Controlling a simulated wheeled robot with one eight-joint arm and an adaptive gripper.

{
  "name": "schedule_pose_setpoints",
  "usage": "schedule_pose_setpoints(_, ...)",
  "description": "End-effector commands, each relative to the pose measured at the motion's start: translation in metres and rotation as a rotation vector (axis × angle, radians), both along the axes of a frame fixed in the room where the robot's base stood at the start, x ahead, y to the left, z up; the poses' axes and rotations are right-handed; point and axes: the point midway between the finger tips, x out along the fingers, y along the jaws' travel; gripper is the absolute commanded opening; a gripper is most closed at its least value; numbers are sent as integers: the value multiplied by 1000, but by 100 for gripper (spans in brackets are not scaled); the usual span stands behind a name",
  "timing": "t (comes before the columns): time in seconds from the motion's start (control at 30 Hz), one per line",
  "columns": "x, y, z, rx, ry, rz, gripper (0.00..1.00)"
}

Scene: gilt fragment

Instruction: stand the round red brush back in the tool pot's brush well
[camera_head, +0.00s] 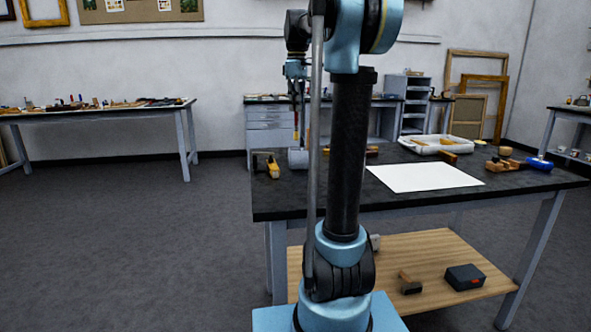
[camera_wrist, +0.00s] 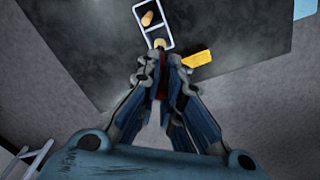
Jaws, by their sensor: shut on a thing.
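My gripper (camera_wrist: 164,82) is shut on the round red brush. The brush's red part (camera_wrist: 161,88) shows between the fingers in the wrist view, and its pale end (camera_wrist: 160,43) points away from the wrist. In that view the pale end overlaps the near edge of the tool pot (camera_wrist: 136,14). The pot is a light frame with two wells; the far one holds a tan round piece (camera_wrist: 152,18), and the near one looks empty. In the head view my gripper (camera_head: 298,92) hangs above the grey pot (camera_head: 298,160). I cannot tell the brush end's height over the pot.
A white sheet (camera_head: 425,178), a white tray (camera_head: 440,139) and a blue-ended tool (camera_head: 537,163) lie to the right.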

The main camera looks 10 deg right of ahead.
Motion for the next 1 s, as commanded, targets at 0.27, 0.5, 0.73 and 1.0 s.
schedule_pose_setpoints(0.27, 4, 2, -32, 0, 0, 84, 0)
schedule_pose_setpoints(0.5, 4, 2, -61, 0, 0, 82, 0)
schedule_pose_setpoints(0.73, 4, 2, -77, 0, 0, 81, 0)
schedule_pose_setpoints(1.0, 4, 3, -105, 0, 0, 81, 0)
